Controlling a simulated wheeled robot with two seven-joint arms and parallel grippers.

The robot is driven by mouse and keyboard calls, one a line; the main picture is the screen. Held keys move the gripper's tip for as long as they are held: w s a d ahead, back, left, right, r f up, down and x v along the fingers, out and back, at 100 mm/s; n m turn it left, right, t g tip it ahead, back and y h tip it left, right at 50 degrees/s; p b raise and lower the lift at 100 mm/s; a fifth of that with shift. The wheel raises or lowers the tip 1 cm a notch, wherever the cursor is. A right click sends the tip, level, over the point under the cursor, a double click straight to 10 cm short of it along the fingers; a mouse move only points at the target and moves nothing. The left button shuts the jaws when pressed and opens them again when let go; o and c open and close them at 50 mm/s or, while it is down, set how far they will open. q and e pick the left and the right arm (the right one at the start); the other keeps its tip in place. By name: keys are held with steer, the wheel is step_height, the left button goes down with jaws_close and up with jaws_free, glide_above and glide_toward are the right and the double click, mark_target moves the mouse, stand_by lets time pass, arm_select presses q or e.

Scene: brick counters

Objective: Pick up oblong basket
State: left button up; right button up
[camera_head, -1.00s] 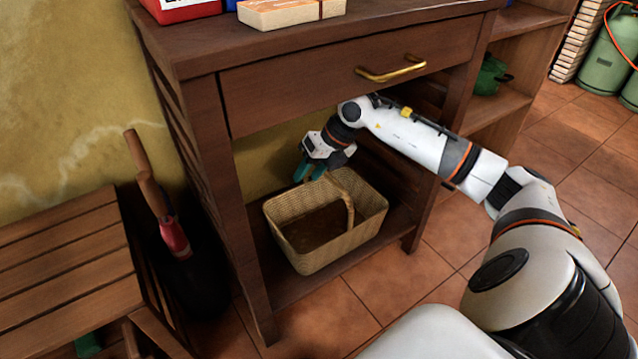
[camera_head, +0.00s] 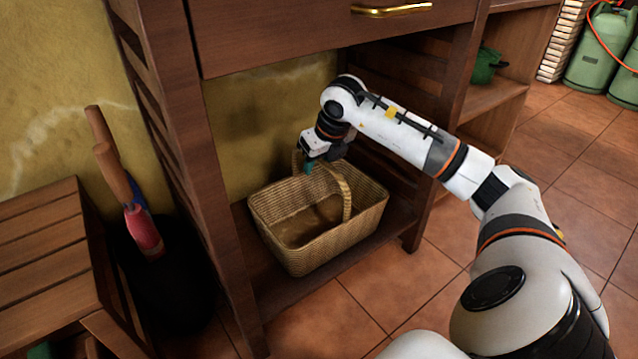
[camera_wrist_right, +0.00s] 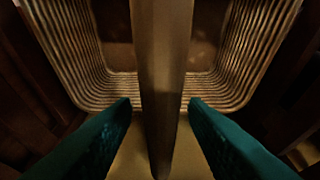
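The oblong basket (camera_head: 318,246) is woven and tan, with an arched handle (camera_head: 345,190). It stands upright on the low shelf of the wooden table in the head view. My right gripper (camera_head: 308,167) is at the far side of the handle, above the basket. In the right wrist view the gripper's teal fingers (camera_wrist_right: 160,112) are apart, one on each side of the handle (camera_wrist_right: 160,60). Gaps show between handle and fingers. The basket's walls (camera_wrist_right: 75,60) show beyond them. My left gripper is not in view.
The drawer front (camera_head: 330,35) with a brass pull (camera_head: 392,9) hangs above the basket. Table legs (camera_head: 205,190) stand on either side. A slatted wooden bench (camera_head: 40,240) and a black bin (camera_head: 165,285) with tools are at left. Tiled floor (camera_head: 345,315) is open in front.

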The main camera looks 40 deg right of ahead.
steer(key=shift+w+f, duration=0.2)
steer(key=shift+f, duration=0.4)
steer(key=shift+r, duration=0.1)
steer(key=shift+f, duration=0.25)
jaws_close()
stand_by(1.4)
